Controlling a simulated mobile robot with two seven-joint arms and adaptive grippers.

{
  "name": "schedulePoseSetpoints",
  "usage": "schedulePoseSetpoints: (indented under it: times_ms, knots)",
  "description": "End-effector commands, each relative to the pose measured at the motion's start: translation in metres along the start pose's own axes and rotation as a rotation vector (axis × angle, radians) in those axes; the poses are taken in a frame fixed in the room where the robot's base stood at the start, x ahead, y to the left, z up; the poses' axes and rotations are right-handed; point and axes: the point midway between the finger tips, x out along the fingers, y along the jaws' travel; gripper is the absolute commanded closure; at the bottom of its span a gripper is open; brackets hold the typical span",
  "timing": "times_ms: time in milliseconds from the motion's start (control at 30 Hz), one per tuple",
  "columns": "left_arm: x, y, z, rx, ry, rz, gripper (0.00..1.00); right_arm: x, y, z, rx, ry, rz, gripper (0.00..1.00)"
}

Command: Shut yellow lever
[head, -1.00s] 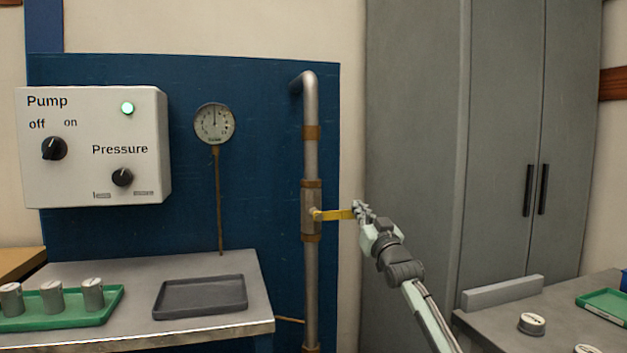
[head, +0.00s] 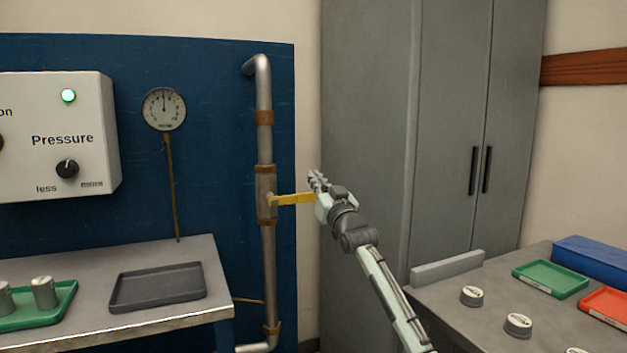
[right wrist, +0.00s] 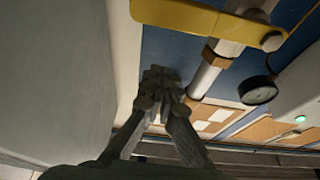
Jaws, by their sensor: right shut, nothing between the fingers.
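The yellow lever (head: 292,199) sticks out to the right, roughly level, from the valve on the vertical metal pipe (head: 267,245). In the right wrist view the lever (right wrist: 195,17) crosses the top of the picture, in front of the pipe. My right gripper (head: 316,180) is shut and empty, close to the lever's free end in the head view. In the right wrist view its fingertips (right wrist: 160,92) are together, below the lever in the picture, with a gap between. I cannot tell if another part of the gripper touches the lever. My left gripper is not in view.
A pump control box (head: 60,135) with a lit green lamp and a pressure gauge (head: 164,109) are on the blue panel. A grey tray (head: 158,300) lies on the left bench. A grey cabinet (head: 390,110) stands behind my right arm.

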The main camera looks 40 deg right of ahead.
Motion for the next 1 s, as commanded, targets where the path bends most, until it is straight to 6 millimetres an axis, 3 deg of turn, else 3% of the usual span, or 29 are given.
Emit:
schedulePoseSetpoints:
  times_ms: [200,400,600,833,933,1000]
  knots:
    - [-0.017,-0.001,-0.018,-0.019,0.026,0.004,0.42,-0.042,0.000,0.006,-0.001,-0.004,-0.001,1.00]
    - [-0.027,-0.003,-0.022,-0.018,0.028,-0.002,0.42,-0.075,0.000,0.005,0.000,-0.005,-0.001,1.00]
    - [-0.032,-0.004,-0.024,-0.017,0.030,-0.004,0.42,-0.090,0.001,0.004,0.000,-0.004,0.000,1.00]
    - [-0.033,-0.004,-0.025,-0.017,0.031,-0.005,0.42,-0.092,0.001,0.004,0.000,-0.006,0.000,1.00]
    - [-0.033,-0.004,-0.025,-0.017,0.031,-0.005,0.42,-0.096,-0.004,0.021,-0.006,-0.042,-0.004,1.00]
    - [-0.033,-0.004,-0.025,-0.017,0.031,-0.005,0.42,-0.104,-0.011,0.048,-0.016,-0.103,-0.010,1.00]
